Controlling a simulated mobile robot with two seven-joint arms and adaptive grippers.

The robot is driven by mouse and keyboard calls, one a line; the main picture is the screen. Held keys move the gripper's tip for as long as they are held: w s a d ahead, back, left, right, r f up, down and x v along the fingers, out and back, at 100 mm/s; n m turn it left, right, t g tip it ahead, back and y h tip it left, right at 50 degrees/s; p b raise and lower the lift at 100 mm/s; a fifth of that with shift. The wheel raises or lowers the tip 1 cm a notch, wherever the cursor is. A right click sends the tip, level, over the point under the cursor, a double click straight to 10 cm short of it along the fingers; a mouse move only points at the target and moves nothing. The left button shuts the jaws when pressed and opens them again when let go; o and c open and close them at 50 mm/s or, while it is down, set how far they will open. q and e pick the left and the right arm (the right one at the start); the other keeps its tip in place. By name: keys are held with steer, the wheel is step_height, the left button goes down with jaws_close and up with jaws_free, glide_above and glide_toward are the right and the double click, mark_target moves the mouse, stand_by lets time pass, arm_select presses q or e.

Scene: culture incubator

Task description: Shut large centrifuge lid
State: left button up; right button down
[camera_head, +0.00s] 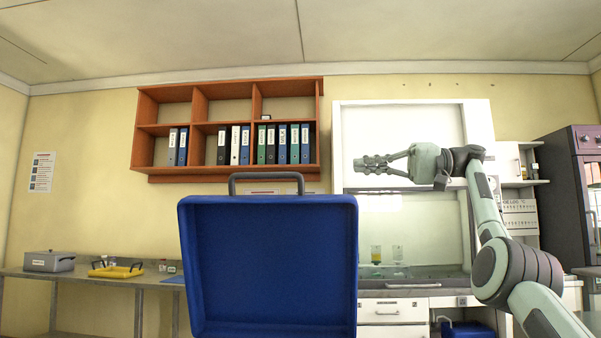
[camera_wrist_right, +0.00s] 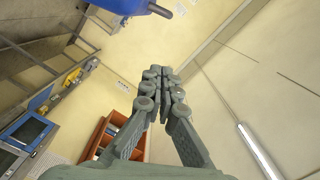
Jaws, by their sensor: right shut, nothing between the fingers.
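The large blue centrifuge lid (camera_head: 268,265) stands open and upright in the front middle of the head view, with its hollow inner side facing me. A grey handle (camera_head: 265,178) sits on its top edge. The centrifuge body below is out of frame. My right gripper (camera_head: 366,165) is raised to the right of the lid and a little above its top edge in the picture, apart from it and pointing left. Its fingers are closed together and empty, as the right wrist view (camera_wrist_right: 160,78) also shows. A blue part at the top edge of that view is cut off. My left gripper is out of view.
A red-brown wall shelf with binders (camera_head: 230,125) hangs behind the lid. A side table (camera_head: 110,280) with a grey box (camera_head: 49,261) and a yellow tray (camera_head: 116,270) stands at the left. A white fume hood (camera_head: 400,115) stands behind my right arm. Open air surrounds the gripper.

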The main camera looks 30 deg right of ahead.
glide_above(313, 194)
steer(key=w+d, duration=0.2)
steer(key=shift+s+a+f, duration=0.15)
steer(key=shift+s+f, duration=0.1)
steer(key=shift+f, duration=0.2)
steer(key=shift+s+a+f, duration=0.35)
steer(key=shift+s, duration=0.15)
steer(key=shift+s+a+f, duration=0.25)
steer(key=shift+s+a, duration=0.15)
steer(key=shift+a, duration=0.1)
steer(key=shift+a, duration=0.1)
